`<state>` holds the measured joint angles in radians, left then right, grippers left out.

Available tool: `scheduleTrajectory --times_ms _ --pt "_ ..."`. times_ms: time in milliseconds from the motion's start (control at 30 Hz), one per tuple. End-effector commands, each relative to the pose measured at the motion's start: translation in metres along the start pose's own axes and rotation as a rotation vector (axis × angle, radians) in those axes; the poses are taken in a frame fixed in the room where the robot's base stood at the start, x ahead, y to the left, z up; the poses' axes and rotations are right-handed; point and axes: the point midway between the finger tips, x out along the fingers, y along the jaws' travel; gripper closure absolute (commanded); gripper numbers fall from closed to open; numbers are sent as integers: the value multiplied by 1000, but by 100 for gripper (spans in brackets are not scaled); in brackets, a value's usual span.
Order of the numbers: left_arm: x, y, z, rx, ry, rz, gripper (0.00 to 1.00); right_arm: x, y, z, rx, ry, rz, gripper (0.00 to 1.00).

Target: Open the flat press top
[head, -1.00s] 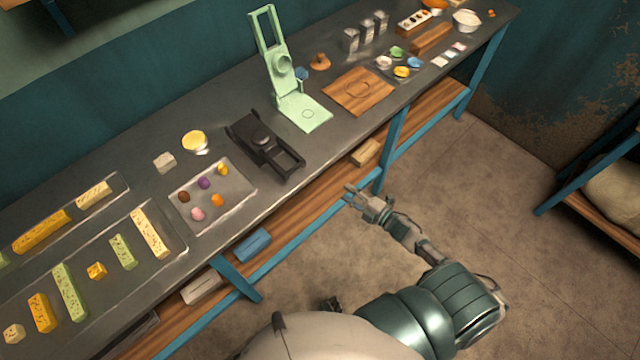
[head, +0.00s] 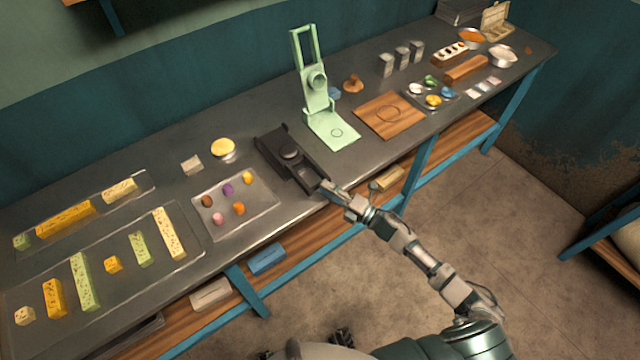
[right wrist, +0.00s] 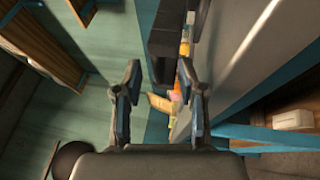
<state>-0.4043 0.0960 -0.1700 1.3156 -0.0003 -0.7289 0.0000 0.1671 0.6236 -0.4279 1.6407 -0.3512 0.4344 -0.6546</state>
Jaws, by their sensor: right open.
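A black press (head: 287,152) with its top folded down flat lies on the grey workbench; its frame-like handle end points to the front edge. A pale green press (head: 317,95) stands behind it with its top raised upright. My right gripper (head: 330,188) is at the handle end of the black press, at the bench's front edge. In the right wrist view the gripper (right wrist: 158,92) is open, and a dark part of the press (right wrist: 164,42) shows ahead between its fingers. I cannot tell whether they touch. My left gripper is not in view.
A tray (head: 262,212) with several coloured balls lies left of the black press. A wooden board (head: 400,120) lies to the right. The workbench (head: 215,272) has a lower wooden shelf and blue legs. Open floor (head: 500,220) lies in front.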

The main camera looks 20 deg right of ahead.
Motion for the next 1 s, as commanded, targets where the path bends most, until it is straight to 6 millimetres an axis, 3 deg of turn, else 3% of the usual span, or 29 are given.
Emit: scheduleTrajectory --times_ms 200,533,567,700,1000 --pt "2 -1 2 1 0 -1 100 24 0 2 2 -1 2 60" --pt "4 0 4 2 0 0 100 28 -1 1 2 -1 1 60" --pt "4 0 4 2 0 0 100 28 -1 1 2 -1 1 62" --pt "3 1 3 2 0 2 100 29 0 1 2 -1 0 97" --pt "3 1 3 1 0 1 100 29 -2 0 3 1 -2 100"
